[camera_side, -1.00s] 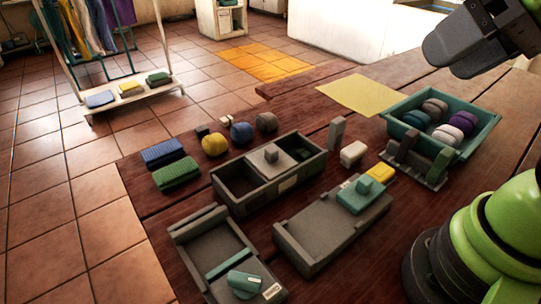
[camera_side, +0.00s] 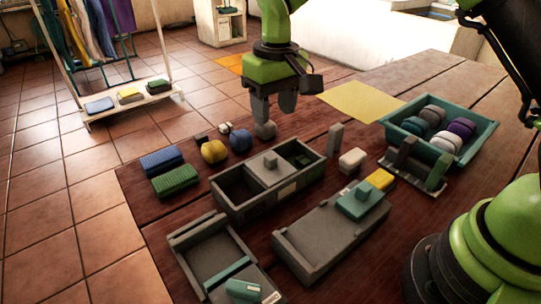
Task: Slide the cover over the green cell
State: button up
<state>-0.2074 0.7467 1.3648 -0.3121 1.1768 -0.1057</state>
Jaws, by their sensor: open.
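A long grey box (camera_side: 240,209) with open cells stands in the middle of the wooden table. Its grey cover (camera_side: 264,176), with a small block knob (camera_side: 270,160) on top, lies over the middle part. The left cell (camera_side: 232,187) is uncovered and looks dark and empty. The right cell (camera_side: 300,153) is uncovered and shows dark green inside. My gripper (camera_side: 273,108) points down above the table behind the box, apart from the cover. Its jaws are open, with nothing seen between them.
A grey ball (camera_side: 265,131) shows just below my gripper's left finger; contact is unclear. Yellow (camera_side: 213,152) and blue (camera_side: 240,139) balls are to its left. A grey upright block (camera_side: 335,138) stands by the box's right end. A grey tray with a green lid (camera_side: 362,199) lies in front.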

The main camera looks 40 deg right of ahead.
aim_at(270, 157)
jog(key=shift+w+a+f, duration=0.1)
jog(key=shift+w+f, duration=0.05)
jog(key=shift+f, duration=0.35)
jog(key=shift+w+a+f, duration=0.1)
jog(key=shift+f, duration=0.4)
notch_tip(270, 157, down, 10)
jog(key=shift+r, duration=0.2)
jog(key=shift+c, duration=0.5)
